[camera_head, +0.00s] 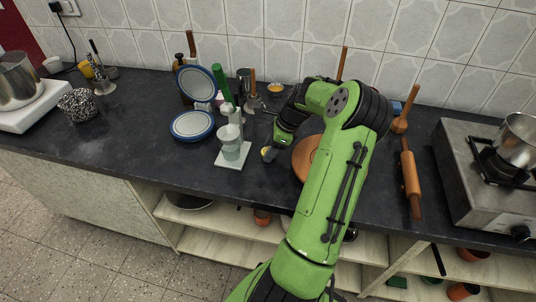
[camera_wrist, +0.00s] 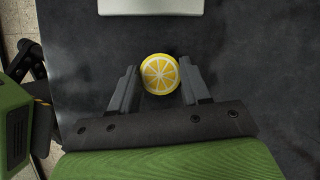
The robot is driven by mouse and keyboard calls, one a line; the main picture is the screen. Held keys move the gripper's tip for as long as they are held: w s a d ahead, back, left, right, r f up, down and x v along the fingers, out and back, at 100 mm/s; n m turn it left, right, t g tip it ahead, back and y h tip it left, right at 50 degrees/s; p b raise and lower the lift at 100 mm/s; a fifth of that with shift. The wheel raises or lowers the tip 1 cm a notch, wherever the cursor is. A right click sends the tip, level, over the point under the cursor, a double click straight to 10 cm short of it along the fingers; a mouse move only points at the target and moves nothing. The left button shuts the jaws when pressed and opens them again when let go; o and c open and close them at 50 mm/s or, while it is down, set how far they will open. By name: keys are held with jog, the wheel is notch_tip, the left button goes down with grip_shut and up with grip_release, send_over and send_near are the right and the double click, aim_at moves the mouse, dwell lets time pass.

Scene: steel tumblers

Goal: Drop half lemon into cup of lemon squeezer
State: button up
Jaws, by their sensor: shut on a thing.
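The half lemon (camera_wrist: 160,74) shows its round yellow cut face between the two fingers of my gripper (camera_wrist: 158,84) in the wrist view. My gripper is shut on it. In the head view my gripper (camera_head: 270,154) is low over the dark counter, right of the lemon squeezer, with a bit of the yellow half lemon (camera_head: 265,151) showing. The lemon squeezer (camera_head: 234,160) has a white base, a pale cup (camera_head: 230,143) and a green handle (camera_head: 222,83) raised upright. A white edge of its base (camera_wrist: 150,5) shows at the top of the wrist view.
A round wooden board (camera_head: 304,160) lies right of my gripper, partly behind my arm. Two blue-rimmed plates (camera_head: 192,125) are left of the squeezer. A small yellow-topped item (camera_head: 276,88) is behind. A rolling pin (camera_head: 410,180) and stove (camera_head: 480,170) are at right.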

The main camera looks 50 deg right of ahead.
jog(key=shift+c, duration=1.1)
notch_tip(320, 180, up, 10)
jog(key=p, duration=0.3)
